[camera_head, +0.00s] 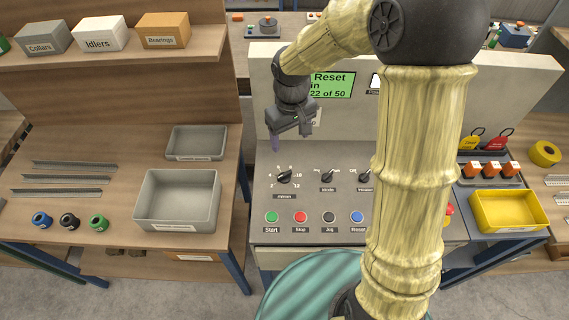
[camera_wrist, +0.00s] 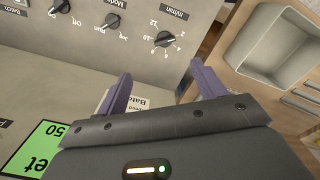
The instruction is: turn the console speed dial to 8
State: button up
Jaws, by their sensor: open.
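The console speed dial (camera_head: 284,177) is a black knob with a ring of numbers, at the left of the console panel. In the wrist view the dial (camera_wrist: 164,39) shows upside down, beyond the fingers and between them. Its pointer setting is too small to tell for sure. My gripper (camera_head: 275,143) hangs above and behind the dial, apart from it. In the wrist view its two purple fingers (camera_wrist: 156,80) are spread with nothing between them.
Two more knobs, the mode knob (camera_head: 327,175) and another (camera_head: 364,177), sit to the right. Start (camera_head: 272,217), Stop (camera_head: 300,217), Jog and Reset buttons line the front. A green display (camera_head: 332,85) stands behind. A grey tray (camera_head: 178,199) lies left.

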aim_at(285, 174)
jog(key=shift+w+a+r+n, duration=0.15)
jog(key=shift+w+a, duration=0.05)
jog(key=shift+a, duration=0.2)
jog(key=shift+w+a+r+n, duration=0.1)
jog(key=shift+w+a+n, duration=0.1)
jog(key=shift+a, duration=0.15)
jog(key=shift+w+f, duration=0.1)
notch_tip(285, 174, down, 17)
jog(key=shift+f+p, duration=0.1)
jog(key=shift+p, duration=0.95)
jog(key=c, duration=1)
